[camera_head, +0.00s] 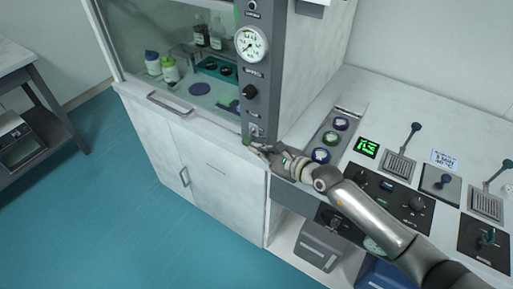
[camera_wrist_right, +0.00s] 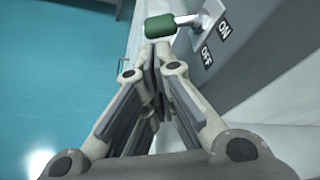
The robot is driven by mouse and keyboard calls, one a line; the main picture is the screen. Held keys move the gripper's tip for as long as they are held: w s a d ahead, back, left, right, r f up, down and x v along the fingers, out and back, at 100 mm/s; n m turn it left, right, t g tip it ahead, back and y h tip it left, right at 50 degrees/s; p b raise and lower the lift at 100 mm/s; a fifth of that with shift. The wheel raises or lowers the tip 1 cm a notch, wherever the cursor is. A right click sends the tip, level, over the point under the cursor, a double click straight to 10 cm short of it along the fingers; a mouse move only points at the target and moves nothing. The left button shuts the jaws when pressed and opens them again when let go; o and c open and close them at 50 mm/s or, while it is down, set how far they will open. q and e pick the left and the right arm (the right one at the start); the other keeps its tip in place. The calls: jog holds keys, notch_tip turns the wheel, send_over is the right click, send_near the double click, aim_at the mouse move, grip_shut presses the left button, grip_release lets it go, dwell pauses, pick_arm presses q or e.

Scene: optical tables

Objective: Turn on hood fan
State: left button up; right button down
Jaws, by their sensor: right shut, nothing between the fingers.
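In the wrist view the fingertips (camera_wrist_right: 157,48) are just below the cap, very close; contact is unclear. My left gripper is not in view.
Above the switch are a black knob (camera_head: 250,91) and a round gauge (camera_head: 251,43). The hood's white cabinet (camera_head: 200,160) is below. A bench with several levers and a control panel (camera_head: 395,200) lies right, under my right arm.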

jog(key=shift+w+a+f, duration=0.2)
jog(key=shift+w+a, duration=0.25)
jog(key=shift+w, duration=0.05)
jog(key=shift+s+a+r+m+g+p, duration=0.2)
jog(key=shift+s+m+g+p, duration=0.1)
jog(key=shift+m, duration=0.3)
jog(key=m+g, duration=0.1)
jog(key=s+r+m+y+p, duration=0.1)
jog(key=m, duration=0.1)
jog(key=a+r+m+g+y, duration=0.1)
jog(key=m, duration=0.1)
jog(key=shift+s+g, duration=0.25)
jog(key=shift+g, duration=0.05)
dwell(0.4)
jog(key=shift+p, duration=0.3)
jog(key=shift+s+a+r+p, duration=0.45)
jog(key=shift+s+p, duration=0.15)
jog(key=shift+p, duration=0.3)
jog(key=shift+f, duration=0.15)
